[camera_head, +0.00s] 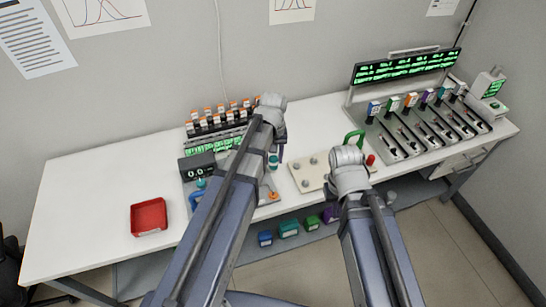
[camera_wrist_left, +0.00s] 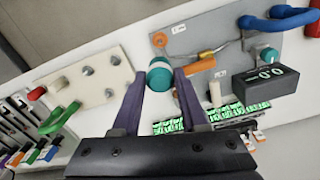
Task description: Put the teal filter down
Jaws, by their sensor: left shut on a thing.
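The teal filter (camera_wrist_left: 160,74) is a short round teal piece with a pale lower end. In the left wrist view it sits between the tips of the two purple fingers of my left gripper (camera_wrist_left: 158,78), which is shut on it. In the head view the filter (camera_head: 273,162) shows just right of my left wrist, near the grey board (camera_wrist_left: 225,45). I cannot tell whether it touches a surface. My right gripper's wrist (camera_head: 350,172) is over the right front of the table; its fingers are hidden.
A white board with grey knobs (camera_wrist_left: 92,82) and a green handle-shaped piece (camera_wrist_left: 60,119) lie beside the filter. A dark display box (camera_wrist_left: 248,84) stands on the grey board. A red tray (camera_head: 149,217) is at left, with bare table around it. Slotted stations (camera_head: 430,130) fill the right.

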